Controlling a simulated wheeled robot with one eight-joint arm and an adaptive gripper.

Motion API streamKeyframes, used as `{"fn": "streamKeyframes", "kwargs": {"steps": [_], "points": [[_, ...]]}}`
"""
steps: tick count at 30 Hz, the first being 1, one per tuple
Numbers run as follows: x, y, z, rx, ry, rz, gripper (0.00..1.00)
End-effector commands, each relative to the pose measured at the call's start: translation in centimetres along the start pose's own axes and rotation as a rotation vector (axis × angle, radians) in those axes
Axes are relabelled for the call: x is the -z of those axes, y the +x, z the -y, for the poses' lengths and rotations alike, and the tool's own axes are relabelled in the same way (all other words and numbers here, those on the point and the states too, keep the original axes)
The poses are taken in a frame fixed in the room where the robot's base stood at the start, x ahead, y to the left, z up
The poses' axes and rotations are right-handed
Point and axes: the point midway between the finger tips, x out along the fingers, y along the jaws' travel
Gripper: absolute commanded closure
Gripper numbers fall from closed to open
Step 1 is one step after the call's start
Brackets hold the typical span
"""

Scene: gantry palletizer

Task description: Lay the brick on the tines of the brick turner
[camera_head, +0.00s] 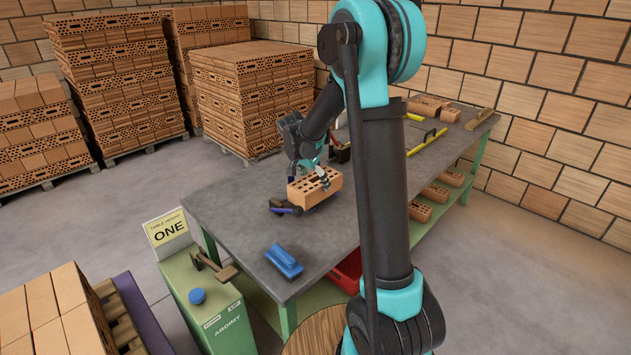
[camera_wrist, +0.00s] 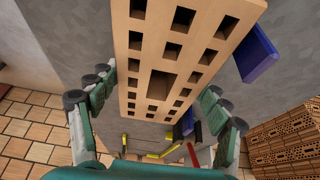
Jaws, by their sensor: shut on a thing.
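An orange perforated brick (camera_head: 312,190) is held in my gripper (camera_head: 322,176), over the middle of the grey table. In the wrist view the brick (camera_wrist: 165,60) stretches away between the two green, dark-tipped fingers of my gripper (camera_wrist: 160,108), its holed face towards the camera. A dark device with blue-purple parts (camera_head: 284,207), which looks like the brick turner, sits just left of and partly under the brick. Blue-purple pieces (camera_wrist: 257,54) also show beside the brick in the wrist view. The brick hides part of the device, so I cannot tell whether they touch.
A blue brush-like tool (camera_head: 284,262) lies at the table's (camera_head: 240,225) near end. Yellow bars (camera_head: 428,141) and several bricks (camera_head: 432,107) are at the far end. A red crate (camera_head: 347,272) is below. A green cabinet (camera_head: 212,310) stands at the near left corner.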

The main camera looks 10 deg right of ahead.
Motion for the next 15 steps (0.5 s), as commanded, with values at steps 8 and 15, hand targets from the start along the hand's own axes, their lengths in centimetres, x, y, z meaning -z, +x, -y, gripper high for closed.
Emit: {"fn": "streamKeyframes", "kwargs": {"steps": [8,15], "points": [[-0.07,0.19,0.01,0.0,0.0,0.0,0.08],[-0.07,0.17,0.01,0.0,0.0,0.0,0.02]]}}
